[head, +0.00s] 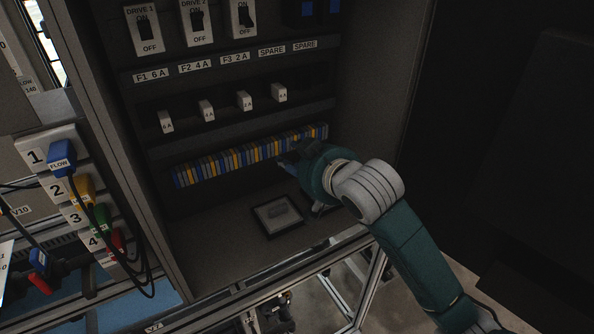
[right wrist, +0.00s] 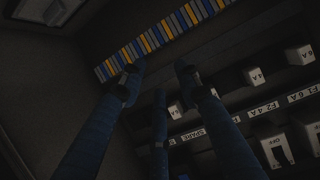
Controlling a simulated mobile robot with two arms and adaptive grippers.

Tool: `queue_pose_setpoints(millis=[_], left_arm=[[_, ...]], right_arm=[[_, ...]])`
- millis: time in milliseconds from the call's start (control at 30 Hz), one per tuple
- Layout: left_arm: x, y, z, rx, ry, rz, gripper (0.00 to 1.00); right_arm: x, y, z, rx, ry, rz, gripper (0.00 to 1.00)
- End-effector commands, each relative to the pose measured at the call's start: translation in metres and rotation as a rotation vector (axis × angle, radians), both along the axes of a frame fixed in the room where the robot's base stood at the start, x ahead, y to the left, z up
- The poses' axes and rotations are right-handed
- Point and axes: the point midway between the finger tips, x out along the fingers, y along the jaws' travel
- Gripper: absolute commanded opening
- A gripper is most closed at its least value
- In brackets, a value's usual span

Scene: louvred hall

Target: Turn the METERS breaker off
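No label reading METERS is legible in either view. Three white breakers with dark levers line the cabinet's top: DRIVE 1 (head: 153,46), DRIVE 2 (head: 187,35) and a third breaker (head: 235,33), whose name is cut off by the picture's upper edge. I cannot tell their lever positions for certain. In the right wrist view, a breaker (right wrist: 288,164) shows at the lower right, upside down. My right gripper (head: 294,160) is inside the cabinet by the coloured terminal strip, below and right of the breakers. Its fingers (right wrist: 160,86) are spread and empty. My left gripper is out of view.
White fuse holders (head: 207,110) sit between the breakers and the terminal strip (head: 240,157). A framed plate (head: 277,215) lies on the cabinet floor. Left, outside the side wall, a numbered panel (head: 57,190) holds coloured plugs with dangling black cables.

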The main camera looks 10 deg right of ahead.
Motion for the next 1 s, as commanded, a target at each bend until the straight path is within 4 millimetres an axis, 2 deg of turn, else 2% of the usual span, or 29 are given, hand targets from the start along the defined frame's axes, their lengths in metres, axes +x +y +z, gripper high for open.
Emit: queue_pose_setpoints(millis=[100,300,1000], left_arm=[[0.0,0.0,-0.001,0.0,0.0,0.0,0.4],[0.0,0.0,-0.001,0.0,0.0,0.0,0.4],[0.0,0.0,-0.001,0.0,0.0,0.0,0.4]], right_arm=[[-0.004,-0.002,-0.016,-0.004,0.025,-0.003,0.33],[-0.007,-0.004,-0.028,-0.008,0.043,-0.007,0.33],[-0.008,-0.004,-0.029,-0.01,0.044,-0.007,0.33]])
